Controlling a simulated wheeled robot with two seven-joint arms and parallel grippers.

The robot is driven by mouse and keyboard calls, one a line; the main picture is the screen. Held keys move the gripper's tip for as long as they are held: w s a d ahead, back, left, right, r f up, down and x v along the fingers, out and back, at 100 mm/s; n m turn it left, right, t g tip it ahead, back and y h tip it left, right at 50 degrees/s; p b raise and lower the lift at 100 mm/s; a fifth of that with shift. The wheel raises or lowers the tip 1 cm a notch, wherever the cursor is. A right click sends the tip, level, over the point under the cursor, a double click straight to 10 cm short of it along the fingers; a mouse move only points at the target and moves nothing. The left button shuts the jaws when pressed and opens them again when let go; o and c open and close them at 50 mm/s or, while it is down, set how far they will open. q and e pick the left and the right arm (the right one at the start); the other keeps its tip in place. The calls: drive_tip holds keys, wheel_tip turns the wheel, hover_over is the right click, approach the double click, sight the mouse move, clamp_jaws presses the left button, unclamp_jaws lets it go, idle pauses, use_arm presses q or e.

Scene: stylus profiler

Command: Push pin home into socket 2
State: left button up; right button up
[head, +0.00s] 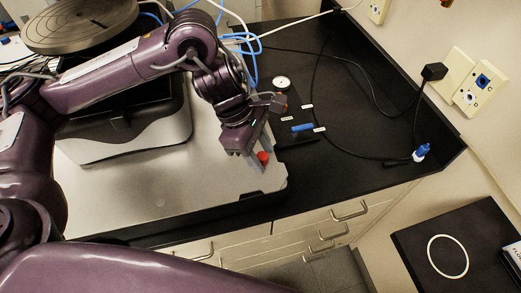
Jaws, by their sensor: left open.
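My left gripper (260,160) points down over the front right corner of the grey platform, with its fingers apart. A small red knob-like piece (264,157) shows at its fingertips; I cannot tell whether they touch it. A blue cylindrical piece (302,127) lies on or in a dark panel just right of the gripper. Small white labels (307,106) mark this panel, but their text is too small to read. I cannot tell which piece is the pin or which opening is socket 2. My right gripper is not in view.
A round white dial (282,83) stands behind the labels. The grey platform (160,200) carries the profiler (120,140). Blue tubing hangs behind my left wrist.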

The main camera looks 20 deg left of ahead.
sight(259, 154)
use_arm(q)
drive_tip(key=shift+r, duration=0.15)
wheel_tip(259, 154, up, 7)
drive_tip(key=p, duration=0.6)
drive_tip(key=shift+a+r, duration=0.1)
drive_tip(key=shift+a, duration=0.05)
drive_tip(key=v, duration=0.7)
drive_tip(key=shift+r, duration=0.15)
drive_tip(key=shift+s, duration=0.1)
